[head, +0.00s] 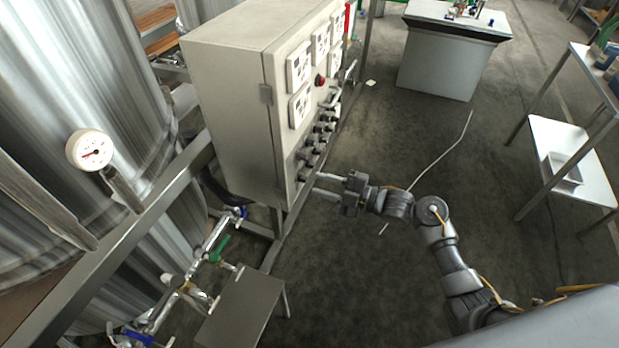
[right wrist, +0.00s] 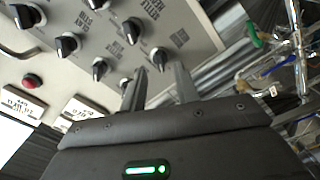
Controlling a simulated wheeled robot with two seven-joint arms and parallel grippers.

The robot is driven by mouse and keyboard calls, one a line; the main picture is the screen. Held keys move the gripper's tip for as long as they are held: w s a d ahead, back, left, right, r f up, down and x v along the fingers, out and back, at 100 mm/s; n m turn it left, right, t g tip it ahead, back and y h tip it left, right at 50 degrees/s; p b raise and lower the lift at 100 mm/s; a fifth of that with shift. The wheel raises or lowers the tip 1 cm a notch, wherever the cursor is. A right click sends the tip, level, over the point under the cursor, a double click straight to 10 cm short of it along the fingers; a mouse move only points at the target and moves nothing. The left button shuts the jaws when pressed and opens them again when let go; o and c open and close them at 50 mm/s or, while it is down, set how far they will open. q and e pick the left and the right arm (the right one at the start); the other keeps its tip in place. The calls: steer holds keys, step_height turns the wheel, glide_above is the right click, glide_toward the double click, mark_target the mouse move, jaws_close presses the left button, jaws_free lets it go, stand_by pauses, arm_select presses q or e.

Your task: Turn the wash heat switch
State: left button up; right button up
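A grey control cabinet (head: 232,110) stands left of centre in the head view, with rows of black switches on its front. The right wrist view shows several black rotary switches with white marks on a pale panel (right wrist: 205,42). Their labels are upside down and too blurred to tell which is the wash heat switch. My right gripper (head: 313,184) is open, its two fingers pointing at the lower end of the panel. In the right wrist view one corner switch (right wrist: 160,59) shows between and just beyond the fingertips (right wrist: 159,76); I cannot tell whether they touch it. My left gripper is not in view.
A red button (right wrist: 32,80) and white display units are on the same panel. Pipes with a green-handled valve (head: 219,248) and a small grey table (head: 243,308) stand below left of the cabinet. A shelf rack (head: 570,150) is at right. The floor between is mostly clear.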

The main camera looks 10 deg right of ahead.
mark_target(307, 180)
steer(key=shift+p+x, duration=0.3)
steer(key=shift+x, duration=1.75)
steer(key=shift+c, duration=0.3)
jaws_close()
steer(key=m+p, duration=0.2)
steer(key=m, duration=0.2)
steer(key=shift+m+p, duration=0.65)
steer(key=shift+m, duration=1.15)
